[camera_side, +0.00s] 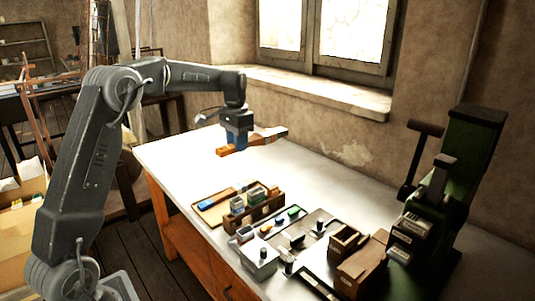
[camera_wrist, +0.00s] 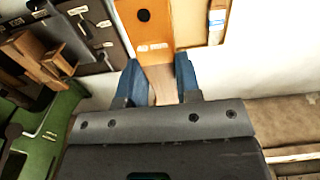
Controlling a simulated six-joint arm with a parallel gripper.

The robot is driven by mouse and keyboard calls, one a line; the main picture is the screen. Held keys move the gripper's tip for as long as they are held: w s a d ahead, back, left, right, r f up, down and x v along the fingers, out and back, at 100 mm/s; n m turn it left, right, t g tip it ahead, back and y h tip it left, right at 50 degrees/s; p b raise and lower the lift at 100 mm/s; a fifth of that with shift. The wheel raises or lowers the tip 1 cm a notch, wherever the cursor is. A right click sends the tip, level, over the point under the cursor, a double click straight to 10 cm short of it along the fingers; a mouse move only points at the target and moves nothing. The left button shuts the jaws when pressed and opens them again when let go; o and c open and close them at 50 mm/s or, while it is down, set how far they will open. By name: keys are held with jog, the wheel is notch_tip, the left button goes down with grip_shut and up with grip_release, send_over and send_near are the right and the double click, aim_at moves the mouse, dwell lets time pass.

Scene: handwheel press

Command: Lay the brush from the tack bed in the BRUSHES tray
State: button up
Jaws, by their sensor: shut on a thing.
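My gripper (camera_side: 237,146) is shut on a wooden brush (camera_side: 268,137), held above the back left of the white bench. The brush has an orange-brown body and a pale edge at its right end. In the wrist view, my blue fingers (camera_wrist: 160,88) sit on both sides of a pale wooden piece (camera_wrist: 161,78); an orange board with a dark round spot (camera_wrist: 153,20) shows beyond it. A shallow wood-rimmed tray (camera_side: 206,212) with a blue item lies on the bench, below the gripper in the side view. I cannot read which tray is labelled BRUSHES or make out the tack bed.
A wooden box with several small containers (camera_side: 264,212) stands beside the shallow tray. Dark plates with small coloured pieces and a wooden block (camera_side: 358,272) lie further right. A tall green press (camera_side: 465,170) stands at the right.

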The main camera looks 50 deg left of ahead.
jog(key=s+a+f, duration=0.1)
jog(key=s+a, duration=0.1)
jog(key=a, duration=0.4)
jog(key=shift+f, duration=10.5)
jog(key=shift+s+f, duration=0.1)
jog(key=shift+f, duration=0.05)
jog(key=shift+f, duration=1.3)
jog(key=o, duration=1.1)
